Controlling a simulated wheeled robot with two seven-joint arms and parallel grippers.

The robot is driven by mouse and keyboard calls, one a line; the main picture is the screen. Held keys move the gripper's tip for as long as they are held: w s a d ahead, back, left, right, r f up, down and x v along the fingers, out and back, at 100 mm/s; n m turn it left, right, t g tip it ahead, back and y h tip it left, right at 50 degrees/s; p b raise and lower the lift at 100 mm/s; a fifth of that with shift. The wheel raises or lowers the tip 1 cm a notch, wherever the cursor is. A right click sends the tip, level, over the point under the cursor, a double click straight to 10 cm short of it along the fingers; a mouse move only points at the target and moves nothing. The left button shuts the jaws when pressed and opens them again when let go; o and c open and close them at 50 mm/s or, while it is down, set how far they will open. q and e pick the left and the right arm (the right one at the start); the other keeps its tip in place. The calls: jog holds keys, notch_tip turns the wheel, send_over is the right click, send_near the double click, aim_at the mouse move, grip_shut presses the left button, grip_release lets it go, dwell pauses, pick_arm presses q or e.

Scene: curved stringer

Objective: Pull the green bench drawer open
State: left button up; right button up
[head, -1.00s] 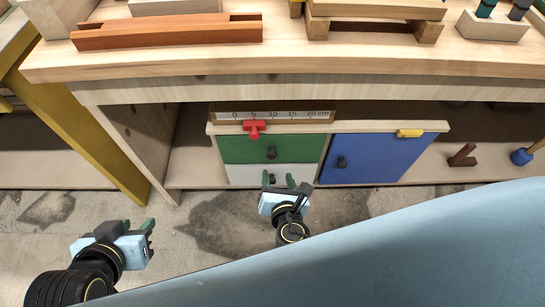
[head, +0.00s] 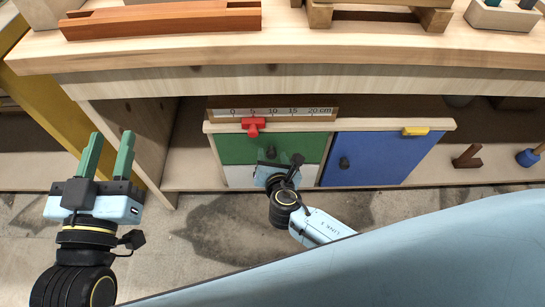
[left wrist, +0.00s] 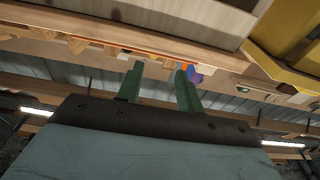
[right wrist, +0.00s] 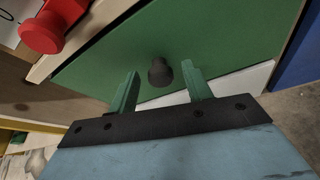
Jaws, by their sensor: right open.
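The green drawer (head: 236,149) is in the cabinet under the bench, above a white drawer (head: 307,176). Its front looks closed. It has a dark round knob (head: 271,152), which also shows in the right wrist view (right wrist: 160,72). My right gripper (right wrist: 157,88) is open in front of the green drawer, with the knob lying between its finger lines, slightly beyond the tips. In the head view its fingers are mostly hidden by its own wrist. My left gripper (head: 108,140) is open, empty and raised at the left, away from the drawer.
A blue door (head: 375,158) is right of the drawers. A red slider (head: 254,126) on a ruler (head: 290,113) sits above the green drawer. The benchtop (head: 350,47) overhangs the cabinet. A yellow leg (head: 50,87) stands at the left. Floor in front is free.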

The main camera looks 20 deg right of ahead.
jog(key=shift+w+f, duration=0.1)
jog(key=shift+w, duration=0.15)
grip_shut()
dwell(0.3)
